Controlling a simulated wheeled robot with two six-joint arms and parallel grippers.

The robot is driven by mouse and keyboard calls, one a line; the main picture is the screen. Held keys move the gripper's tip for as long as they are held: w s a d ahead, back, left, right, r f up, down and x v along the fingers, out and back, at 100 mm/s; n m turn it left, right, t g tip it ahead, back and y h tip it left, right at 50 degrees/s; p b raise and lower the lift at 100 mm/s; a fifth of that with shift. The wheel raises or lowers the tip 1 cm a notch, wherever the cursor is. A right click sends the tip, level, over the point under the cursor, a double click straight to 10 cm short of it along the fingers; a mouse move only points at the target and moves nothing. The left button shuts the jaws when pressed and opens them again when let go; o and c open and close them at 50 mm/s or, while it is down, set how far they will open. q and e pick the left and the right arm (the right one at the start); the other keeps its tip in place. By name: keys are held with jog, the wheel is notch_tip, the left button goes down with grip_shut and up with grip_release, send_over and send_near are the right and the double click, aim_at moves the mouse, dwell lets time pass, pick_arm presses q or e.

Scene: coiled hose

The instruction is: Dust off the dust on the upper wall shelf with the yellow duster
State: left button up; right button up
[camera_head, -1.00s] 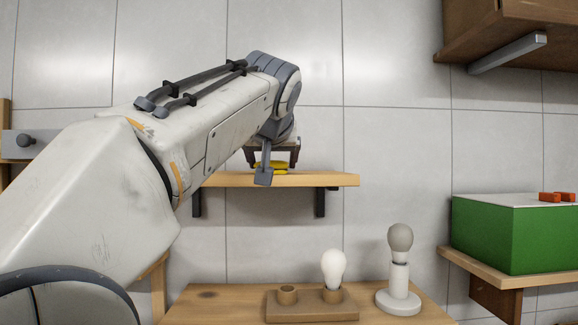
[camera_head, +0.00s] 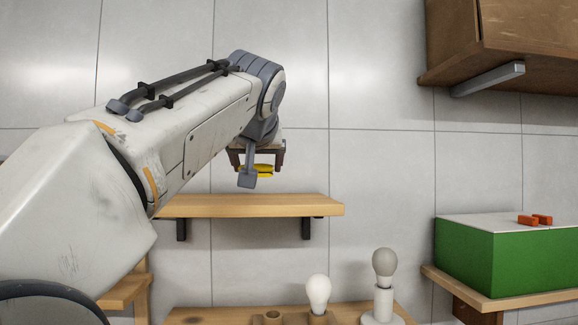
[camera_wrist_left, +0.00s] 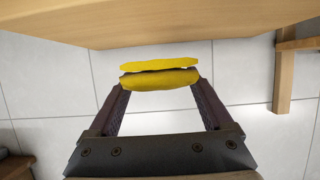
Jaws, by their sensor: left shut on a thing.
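The upper wall shelf (camera_head: 250,206) is a light wooden board on two dark brackets. My left gripper (camera_head: 256,163) hangs above it, fingers down, shut on the yellow duster (camera_head: 264,170). A gap of bare wall shows between duster and shelf in the head view. In the left wrist view the duster (camera_wrist_left: 160,78) shows as two yellow layers between the fingertips, close to the wooden board (camera_wrist_left: 150,20) at the top. I see no dust on the shelf; its top surface is hardly visible. My right gripper is out of view.
Below stand a white bulb (camera_head: 318,290) and a grey bulb (camera_head: 384,264) on a holder. A green box (camera_head: 500,262) with orange pieces sits at right. A brown cabinet (camera_head: 500,45) hangs at upper right. The wall right of the shelf is clear.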

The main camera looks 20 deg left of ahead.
pick_arm(q)
jog(key=shift+r, duration=0.5)
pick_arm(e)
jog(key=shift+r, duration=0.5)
pick_arm(q)
notch_tip(320, 180, up, 3)
jog(key=p, duration=0.3)
jog(key=shift+r, duration=0.1)
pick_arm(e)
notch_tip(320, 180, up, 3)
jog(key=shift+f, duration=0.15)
